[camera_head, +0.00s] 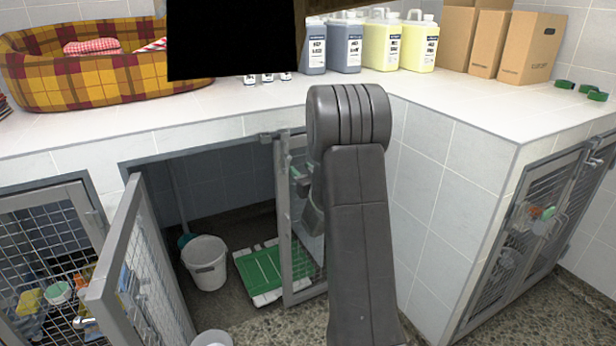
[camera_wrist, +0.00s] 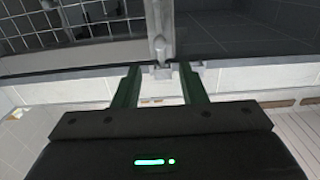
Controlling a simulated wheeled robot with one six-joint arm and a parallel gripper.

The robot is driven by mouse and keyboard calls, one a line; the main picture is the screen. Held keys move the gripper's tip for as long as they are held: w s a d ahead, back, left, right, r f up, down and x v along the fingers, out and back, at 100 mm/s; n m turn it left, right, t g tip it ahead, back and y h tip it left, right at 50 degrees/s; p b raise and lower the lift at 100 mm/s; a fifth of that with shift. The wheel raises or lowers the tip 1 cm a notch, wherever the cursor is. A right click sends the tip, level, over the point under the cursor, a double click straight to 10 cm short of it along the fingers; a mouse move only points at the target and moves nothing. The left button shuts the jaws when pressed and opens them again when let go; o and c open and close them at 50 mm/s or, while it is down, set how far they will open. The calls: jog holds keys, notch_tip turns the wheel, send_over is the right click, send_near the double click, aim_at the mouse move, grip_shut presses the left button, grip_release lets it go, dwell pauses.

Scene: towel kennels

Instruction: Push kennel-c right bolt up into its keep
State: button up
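The right-hand door (camera_head: 285,225) of the middle kennel stands near its opening, partly hidden behind my arm. A grey fitting (camera_head: 268,137) shows at the top of its free edge, under the counter. In the wrist view the door's grey upright (camera_wrist: 155,14) carries a bolt (camera_wrist: 160,46), with a small grey keep (camera_wrist: 162,71) at the frame edge. Whether the bolt is inside the keep I cannot tell. My gripper (camera_wrist: 160,72) is open, with its two green fingers apart on either side of the keep. Nothing is visibly gripped. In the head view my arm hides most of the gripper.
The middle kennel's left door (camera_head: 140,265) is swung outward. A white bucket (camera_head: 206,263) and a green-and-white board (camera_head: 262,268) are inside. Another meshed kennel (camera_head: 525,235) is at the right. The white counter (camera_head: 230,112) carries a plaid pet bed (camera_head: 90,82), jugs (camera_head: 380,42) and cartons (camera_head: 495,42).

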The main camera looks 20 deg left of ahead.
aim_at(290, 159)
jog(key=v, duration=0.3)
jog(key=shift+s+d, duration=0.2)
jog(key=shift+d, duration=0.05)
jog(key=x, duration=1.4)
jog(key=shift+f, duration=0.35)
jog(key=shift+d+r, duration=0.1)
jog(key=shift+r, duration=0.05)
